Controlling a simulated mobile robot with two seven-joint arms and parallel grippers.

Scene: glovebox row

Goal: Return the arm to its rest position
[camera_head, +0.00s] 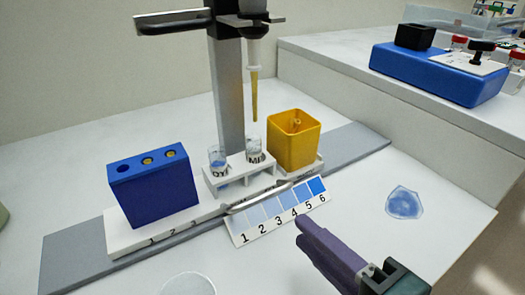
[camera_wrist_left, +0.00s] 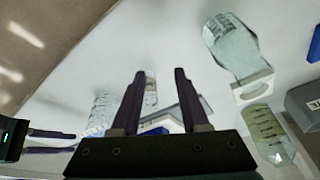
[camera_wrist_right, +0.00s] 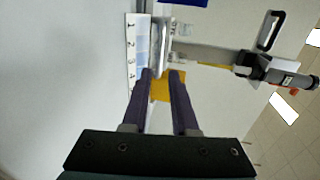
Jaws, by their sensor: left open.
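My right gripper (camera_head: 300,221) reaches in from the lower right of the head view, in front of the numbered blue colour strip (camera_head: 278,211). In the right wrist view its purple fingers (camera_wrist_right: 163,72) stand apart with nothing seen between them but background. My left gripper (camera_wrist_left: 159,72) is out of the head view. In the left wrist view its fingers are spread and empty, with bottles and a blue item beyond them. Purple fingers (camera_wrist_left: 50,143) of my other gripper show at that view's left edge.
A blue block (camera_head: 152,188), a white vial rack (camera_head: 236,176) and a yellow box (camera_head: 294,140) stand behind the strip, under a pipette (camera_head: 254,88) on a stand. A translucent blue piece (camera_head: 404,203) lies at right. The front bench is mostly clear.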

